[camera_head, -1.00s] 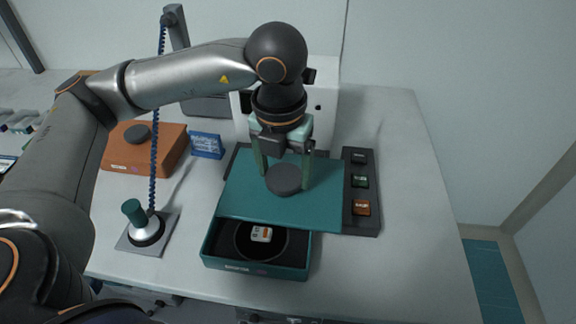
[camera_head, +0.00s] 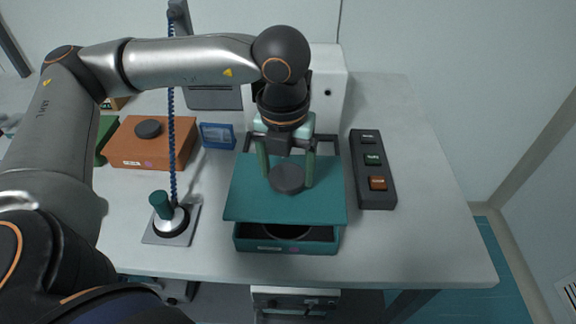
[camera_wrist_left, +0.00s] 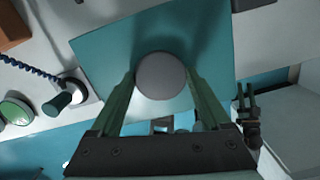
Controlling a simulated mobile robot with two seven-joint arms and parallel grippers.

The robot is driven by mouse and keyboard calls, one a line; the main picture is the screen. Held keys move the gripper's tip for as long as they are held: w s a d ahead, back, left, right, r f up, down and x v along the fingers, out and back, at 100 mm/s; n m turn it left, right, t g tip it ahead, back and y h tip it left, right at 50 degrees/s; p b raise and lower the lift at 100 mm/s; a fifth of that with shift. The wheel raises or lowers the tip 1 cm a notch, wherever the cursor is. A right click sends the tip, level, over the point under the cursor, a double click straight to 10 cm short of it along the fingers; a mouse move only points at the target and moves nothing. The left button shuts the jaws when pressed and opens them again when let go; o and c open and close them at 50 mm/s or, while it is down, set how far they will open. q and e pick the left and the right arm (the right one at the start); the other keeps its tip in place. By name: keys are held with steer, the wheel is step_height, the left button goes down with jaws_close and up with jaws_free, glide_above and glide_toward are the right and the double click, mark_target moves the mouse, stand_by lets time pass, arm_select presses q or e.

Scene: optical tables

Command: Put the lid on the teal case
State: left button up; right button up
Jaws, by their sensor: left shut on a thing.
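The teal lid (camera_head: 255,205) is a flat plate with a round dark grey knob (camera_head: 287,179). My left gripper (camera_head: 288,172) is shut on the knob and holds the lid above the teal case (camera_head: 290,247). In the head view the lid covers the back of the case, while the front wall and a strip of the dark interior show below its front edge. The lid is apart from the case at the front. The left wrist view shows the fingers on both sides of the knob (camera_wrist_left: 161,76), with the lid (camera_wrist_left: 105,50) beneath.
A black panel with several buttons (camera_head: 374,190) lies right of the lid. An orange-brown case (camera_head: 135,160) with a dark knob, a blue box (camera_head: 217,136) and a teal-handled tool on a stand (camera_head: 168,225) are to the left. A white machine (camera_head: 330,85) stands behind. The table's right side is clear.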

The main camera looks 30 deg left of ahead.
arm_select(q)
steer(key=shift+f+b, duration=0.7)
steer(key=shift+f, duration=0.95)
steer(key=shift+f+b, duration=0.55)
steer(key=shift+b, duration=0.05)
steer(key=shift+f, duration=0.2)
steer(key=shift+f+b, duration=0.1)
steer(key=shift+b, duration=0.3)
arm_select(e)
steer(key=shift+w+a+f, duration=0.65)
steer(key=shift+a+f, duration=0.15)
steer(key=shift+f, duration=0.2)
steer(key=shift+s+d+f, duration=0.1)
steer(key=shift+f, duration=0.05)
arm_select(q)
steer(key=shift+b, duration=0.3)
arm_select(e)
steer(key=shift+s+f, duration=0.15)
steer(key=shift+f, duration=0.25)
steer(key=shift+d, duration=0.1)
